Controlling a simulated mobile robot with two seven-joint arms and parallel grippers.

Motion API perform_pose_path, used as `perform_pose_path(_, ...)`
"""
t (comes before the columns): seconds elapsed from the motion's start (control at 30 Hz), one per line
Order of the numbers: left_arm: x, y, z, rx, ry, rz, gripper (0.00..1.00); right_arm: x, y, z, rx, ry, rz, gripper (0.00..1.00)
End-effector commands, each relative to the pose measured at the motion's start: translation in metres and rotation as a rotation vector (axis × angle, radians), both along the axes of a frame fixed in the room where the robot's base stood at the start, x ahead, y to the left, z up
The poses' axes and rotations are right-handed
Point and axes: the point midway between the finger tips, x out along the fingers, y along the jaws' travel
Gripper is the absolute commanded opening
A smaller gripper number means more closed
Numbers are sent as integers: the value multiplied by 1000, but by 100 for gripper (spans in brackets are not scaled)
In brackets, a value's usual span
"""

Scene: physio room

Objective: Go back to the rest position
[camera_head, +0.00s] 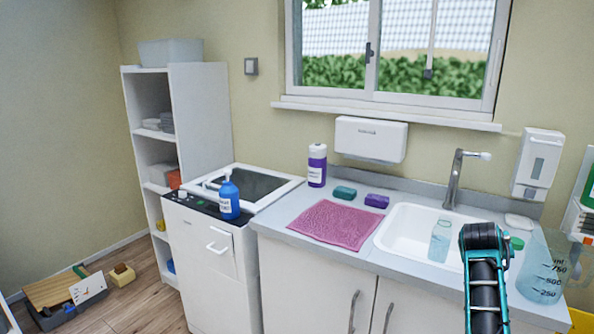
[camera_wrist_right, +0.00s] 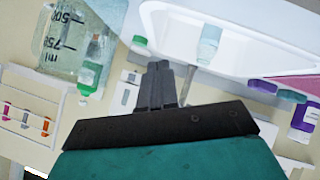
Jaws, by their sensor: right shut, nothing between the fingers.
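My right gripper (camera_wrist_right: 163,85) shows in the right wrist view with its fingers together and nothing between them. It is in front of the counter scene, with the white sink (camera_wrist_right: 250,50) beyond it. In the head view my right arm (camera_head: 485,270) rises from the bottom edge at the right, in front of the sink's right side; its fingers cannot be made out there. My left gripper and arm are not in view.
A large measuring jug (camera_head: 541,270) stands close right of my arm. A clear bottle (camera_head: 440,241) is at the sink (camera_head: 400,222). A pink cloth (camera_head: 333,224), sponges and a purple bottle (camera_head: 317,166) are on the counter's left. A blue pump bottle (camera_head: 229,196) stands further left.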

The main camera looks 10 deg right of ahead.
Motion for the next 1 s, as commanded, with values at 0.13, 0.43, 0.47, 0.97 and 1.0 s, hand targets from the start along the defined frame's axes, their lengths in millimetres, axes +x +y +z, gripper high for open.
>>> perform_pose_path(0.13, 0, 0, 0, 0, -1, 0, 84, -15, 38, -56, -70, -9, 167, 0)
perform_pose_path(0.43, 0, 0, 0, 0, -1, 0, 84, -83, 156, -158, -14, -58, 531, 0)
perform_pose_path(0.47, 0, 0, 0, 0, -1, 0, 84, -94, 170, -167, 6, -64, 565, 0)
perform_pose_path(0.97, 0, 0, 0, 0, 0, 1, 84, -254, 330, -219, 404, -166, 819, 0)
perform_pose_path(1.0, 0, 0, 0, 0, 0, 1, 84, -256, 332, -219, 411, -169, 821, 0)
